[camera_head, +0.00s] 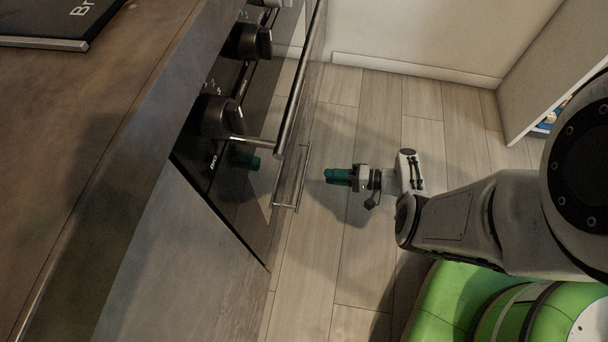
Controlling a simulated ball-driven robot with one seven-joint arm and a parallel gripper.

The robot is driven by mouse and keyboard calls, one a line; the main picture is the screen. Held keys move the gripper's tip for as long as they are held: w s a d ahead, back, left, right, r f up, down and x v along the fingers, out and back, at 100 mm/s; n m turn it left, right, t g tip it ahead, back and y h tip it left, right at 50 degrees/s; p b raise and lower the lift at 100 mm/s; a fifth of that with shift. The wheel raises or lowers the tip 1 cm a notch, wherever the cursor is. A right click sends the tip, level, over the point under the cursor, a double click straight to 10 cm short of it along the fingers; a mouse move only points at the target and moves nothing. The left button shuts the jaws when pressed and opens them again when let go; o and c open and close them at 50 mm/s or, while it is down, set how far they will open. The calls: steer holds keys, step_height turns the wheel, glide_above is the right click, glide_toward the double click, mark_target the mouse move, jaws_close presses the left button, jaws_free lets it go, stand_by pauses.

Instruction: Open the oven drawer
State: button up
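The oven (232,180) is built into the counter, with a dark glossy front that reflects the teal fingertips. A long metal bar handle (297,90) runs along its upper front. A thinner metal handle (284,207) shows lower down, near the floor; it appears to belong to the drawer below, whose front is mostly hidden by the steep view. My gripper (332,176), with teal fingertips, points left at the oven front. It is to the right of both handles, apart from them with floor visible between. Nothing shows in it. The finger gap cannot be made out from above.
Black knobs (221,117) stick out above the oven front. The brown countertop (95,110) fills the left side. Wooden floor (345,265) is open between the cabinets and my green base. A white wall (420,35) closes the back, and a white shelf unit (550,75) stands at right.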

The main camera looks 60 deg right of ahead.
mark_target(304, 174)
steer(key=b+x, duration=0.1)
steer(key=x, duration=0.8)
steer(key=shift+w+a+b, duration=0.2)
steer(key=shift+w+b, duration=0.1)
steer(key=shift+b, duration=0.05)
steer(key=shift+c, duration=0.3)
jaws_close()
